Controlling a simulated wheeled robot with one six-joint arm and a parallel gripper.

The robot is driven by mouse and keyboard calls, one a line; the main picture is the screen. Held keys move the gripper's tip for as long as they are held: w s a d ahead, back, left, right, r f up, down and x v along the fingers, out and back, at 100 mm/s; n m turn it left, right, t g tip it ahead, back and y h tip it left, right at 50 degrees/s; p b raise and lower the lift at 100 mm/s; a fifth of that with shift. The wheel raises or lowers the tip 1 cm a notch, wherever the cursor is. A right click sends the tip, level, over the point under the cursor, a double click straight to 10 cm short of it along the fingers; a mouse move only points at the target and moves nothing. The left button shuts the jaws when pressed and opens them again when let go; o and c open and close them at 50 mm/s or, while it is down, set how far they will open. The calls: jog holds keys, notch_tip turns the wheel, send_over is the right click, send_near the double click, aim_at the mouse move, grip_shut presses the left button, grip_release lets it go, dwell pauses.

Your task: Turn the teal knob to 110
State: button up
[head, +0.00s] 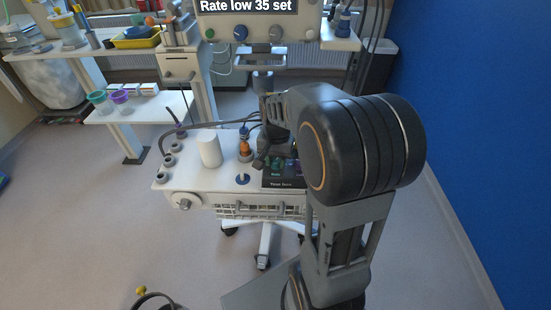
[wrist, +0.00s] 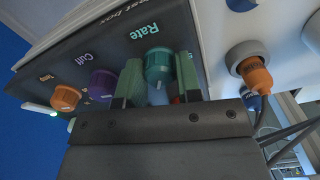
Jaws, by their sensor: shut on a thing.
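The teal knob (wrist: 158,65) sits on a dark panel under the label "Rate" in the wrist view. My gripper (wrist: 158,84) has its two green fingers on either side of the knob and is shut on it. The knob's lower part and its pointer are partly hidden between the fingers, and I cannot read its setting. In the head view my arm covers much of the dark test box (head: 284,183), and the knob there is too small to read. A screen (head: 246,6) above reads "Rate low 35 set".
A purple knob (wrist: 102,84) labelled "Cuff" and an orange knob (wrist: 66,98) sit beside the teal one. An orange plug (wrist: 254,75) is on the white housing. A white cylinder (head: 209,149) stands on the cart top left of the box.

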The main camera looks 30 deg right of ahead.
aim_at(276, 160)
jog(key=shift+r+m, duration=0.1)
jog(key=shift+m, duration=0.6)
jog(key=shift+w, duration=0.1)
jog(key=o, duration=0.9)
jog(key=shift+o, duration=0.2)
notch_tip(276, 160, up, 14)
jog(key=p, duration=0.1)
dwell(0.5)
